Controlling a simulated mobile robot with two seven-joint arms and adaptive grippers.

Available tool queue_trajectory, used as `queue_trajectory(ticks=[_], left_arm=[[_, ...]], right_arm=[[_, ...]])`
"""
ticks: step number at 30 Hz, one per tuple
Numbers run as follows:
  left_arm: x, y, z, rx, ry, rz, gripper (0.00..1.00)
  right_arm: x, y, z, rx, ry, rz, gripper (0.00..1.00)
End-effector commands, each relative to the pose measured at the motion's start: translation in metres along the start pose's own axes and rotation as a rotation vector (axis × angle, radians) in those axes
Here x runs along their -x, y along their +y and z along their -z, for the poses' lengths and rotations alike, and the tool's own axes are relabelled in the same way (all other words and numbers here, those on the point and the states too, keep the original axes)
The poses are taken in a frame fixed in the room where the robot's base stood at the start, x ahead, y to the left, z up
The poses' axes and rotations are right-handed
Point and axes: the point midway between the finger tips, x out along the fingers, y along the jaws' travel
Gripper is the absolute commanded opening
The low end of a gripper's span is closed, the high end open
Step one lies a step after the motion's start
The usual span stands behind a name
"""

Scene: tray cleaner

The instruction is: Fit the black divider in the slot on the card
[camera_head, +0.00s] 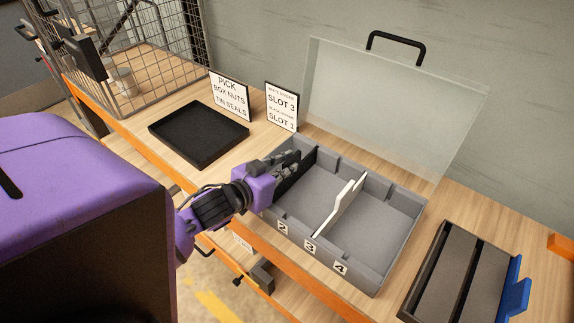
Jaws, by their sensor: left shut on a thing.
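The grey tray (405,228) stands on the bench, with labels 2, 3 and 4 visible on its front wall. My left gripper (287,170) is shut on the black divider (296,178) at the tray's left end. The divider stands roughly upright, running front to back. The gripper hides label 1 and the divider's lower edge, so I cannot tell if it sits in a slot. A white divider (342,208) stands in the tray, its front end by label 3. The card (282,106) shows "SLOT 3" and "SLOT 1"; its smaller lines appear to name white and black dividers.
A black tray (199,136) and a "PICK" sign (230,95) are at the back left. A clear lid (390,105) with a black handle stands behind the grey tray. A dark two-channel tray (431,268) with a blue part (514,298) is at right.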

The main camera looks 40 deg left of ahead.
Motion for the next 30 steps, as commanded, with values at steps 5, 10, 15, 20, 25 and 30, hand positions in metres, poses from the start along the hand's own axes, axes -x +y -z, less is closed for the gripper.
queue_trajectory(ticks=[5, 10, 15, 20, 25, 30], left_arm=[[-0.001, 0.000, -0.002, -0.001, 0.001, 0.000, 0.17], [-0.001, 0.000, -0.001, -0.001, 0.001, 0.000, 0.31], [-0.001, 0.000, -0.002, 0.000, 0.000, 0.000, 0.31], [0.006, 0.000, -0.003, 0.000, -0.001, 0.000, 0.31], [0.034, 0.000, -0.004, 0.000, -0.003, 0.001, 0.31], [0.071, 0.000, -0.003, 0.001, -0.002, 0.001, 0.31]], right_arm=[[0.000, 0.000, -0.002, 0.000, -0.003, 0.000, 0.31], [0.000, 0.000, -0.002, 0.000, -0.003, 0.000, 0.31], [0.000, 0.000, -0.002, 0.000, -0.003, 0.000, 0.31], [-0.001, -0.001, -0.002, -0.001, -0.004, 0.001, 0.31], [-0.001, -0.001, -0.002, 0.000, -0.004, 0.001, 0.31], [0.000, 0.000, -0.002, 0.000, -0.004, 0.000, 0.31]])
